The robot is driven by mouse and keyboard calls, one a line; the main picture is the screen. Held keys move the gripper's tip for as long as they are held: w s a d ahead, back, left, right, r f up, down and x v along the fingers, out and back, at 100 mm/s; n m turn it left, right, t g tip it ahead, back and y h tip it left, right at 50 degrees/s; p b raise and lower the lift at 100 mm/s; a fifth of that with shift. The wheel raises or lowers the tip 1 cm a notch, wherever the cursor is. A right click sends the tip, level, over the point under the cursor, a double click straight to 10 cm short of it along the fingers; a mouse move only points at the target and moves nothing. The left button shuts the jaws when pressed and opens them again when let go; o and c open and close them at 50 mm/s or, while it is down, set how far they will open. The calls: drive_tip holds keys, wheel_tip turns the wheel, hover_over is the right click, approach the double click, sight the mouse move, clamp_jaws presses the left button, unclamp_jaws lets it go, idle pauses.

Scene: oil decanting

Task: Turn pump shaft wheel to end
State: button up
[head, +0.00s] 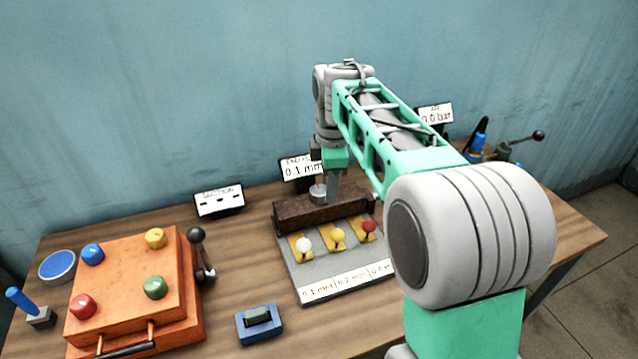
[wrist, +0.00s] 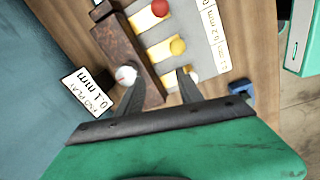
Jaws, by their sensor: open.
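A small silver round wheel (head: 318,192) sits on top of the dark brown block (head: 290,215) in the middle of the table. In the wrist view the wheel (wrist: 126,75) shows a red mark on its face. My gripper (head: 333,190) points down over the block, with its fingers spread and nothing between them. In the wrist view my gripper (wrist: 161,76) has its left finger close beside the wheel; I cannot tell whether they touch. The right finger is near the white knob (wrist: 194,74). A display (head: 302,169) behind the block reads 0.1 mm.
A grey plate (head: 300,280) in front of the block carries white, yellow and red knobs on yellow tabs. An orange box (head: 125,275) with coloured knobs and a black-knobbed lever (head: 198,250) stand left. A blue switch (head: 259,323) is in front. A pressure display (head: 436,113) reads 0.0 bar.

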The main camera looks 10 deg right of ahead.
sight(319, 189)
drive_tip(key=o, duration=0.4)
drive_tip(key=w+n, duration=0.2)
drive_tip(key=w, duration=0.1)
drive_tip(key=w+f+n, duration=0.1)
drive_tip(key=w+n, duration=0.1)
drive_tip(key=n, duration=0.1)
drive_tip(key=w+n+g+p, duration=0.1)
drive_tip(key=w+n, duration=0.2)
drive_tip(key=shift+w+a+f, duration=0.15)
drive_tip(key=shift+w+a, duration=0.15)
drive_tip(key=shift+a, duration=0.05)
drive_tip(key=shift+o, duration=0.8)
drive_tip(key=shift+w+f+n, duration=0.15)
drive_tip(key=shift+w+n, duration=0.1)
drive_tip(key=shift+n, duration=0.45)
wheel_tip(319, 189, down, 8)
drive_tip(key=shift+r+p, duration=0.15)
drive_tip(key=shift+p, duration=0.15)
drive_tip(key=shift+c, duration=0.4)
drive_tip(key=c, duration=1.3)
